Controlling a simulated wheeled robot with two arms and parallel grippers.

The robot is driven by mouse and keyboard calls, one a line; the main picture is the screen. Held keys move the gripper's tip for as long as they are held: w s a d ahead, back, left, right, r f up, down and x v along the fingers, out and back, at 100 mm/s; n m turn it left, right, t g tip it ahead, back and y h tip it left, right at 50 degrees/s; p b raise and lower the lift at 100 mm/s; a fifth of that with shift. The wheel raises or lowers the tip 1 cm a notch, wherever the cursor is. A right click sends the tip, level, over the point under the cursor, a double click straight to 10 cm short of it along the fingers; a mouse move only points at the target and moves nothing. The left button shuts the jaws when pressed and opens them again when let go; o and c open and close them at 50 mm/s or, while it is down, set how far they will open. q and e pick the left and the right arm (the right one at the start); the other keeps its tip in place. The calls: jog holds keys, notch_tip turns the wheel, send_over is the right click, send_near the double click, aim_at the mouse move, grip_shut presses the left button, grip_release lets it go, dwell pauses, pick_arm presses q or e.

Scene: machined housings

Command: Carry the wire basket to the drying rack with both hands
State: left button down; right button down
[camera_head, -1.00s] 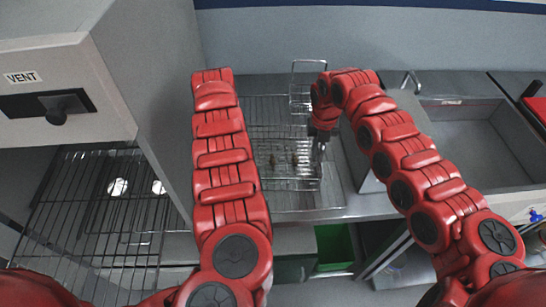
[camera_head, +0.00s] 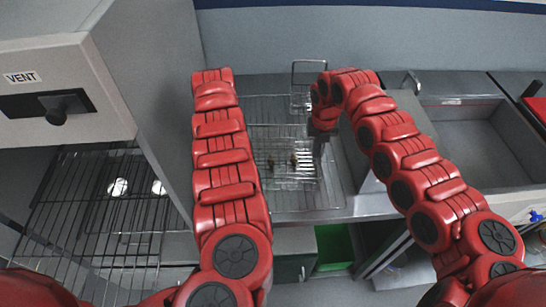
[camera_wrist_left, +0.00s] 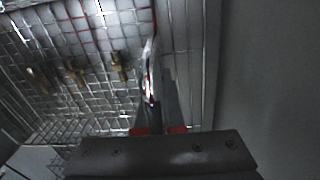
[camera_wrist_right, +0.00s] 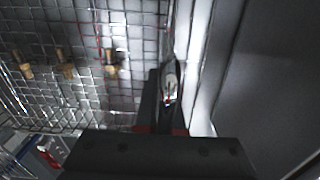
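The wire basket (camera_head: 285,178) is a silver mesh basket in the middle of the head view, over the grey counter between my arms. Small brass-coloured parts lie in it. It also shows close up in the left wrist view (camera_wrist_left: 100,100) and the right wrist view (camera_wrist_right: 90,100). My right gripper (camera_head: 319,150) is at the basket's right side; in its wrist view the fingers (camera_wrist_right: 162,100) are close together on bright metal at the basket's edge. My left gripper is hidden behind its arm in the head view; its wrist view shows the fingers (camera_wrist_left: 156,105) closed at the basket's edge.
A grey cabinet labelled VENT (camera_head: 50,75) stands at the left, with a dark wire shelf (camera_head: 85,215) below. A sink basin (camera_head: 470,140) is at the right. A tall wire frame (camera_head: 308,80) stands behind the basket. A green bin (camera_head: 333,248) is under the counter.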

pick_arm(q)
jog(key=shift+r, duration=0.1)
pick_arm(e)
jog(key=shift+r, duration=0.15)
dwell(0.3)
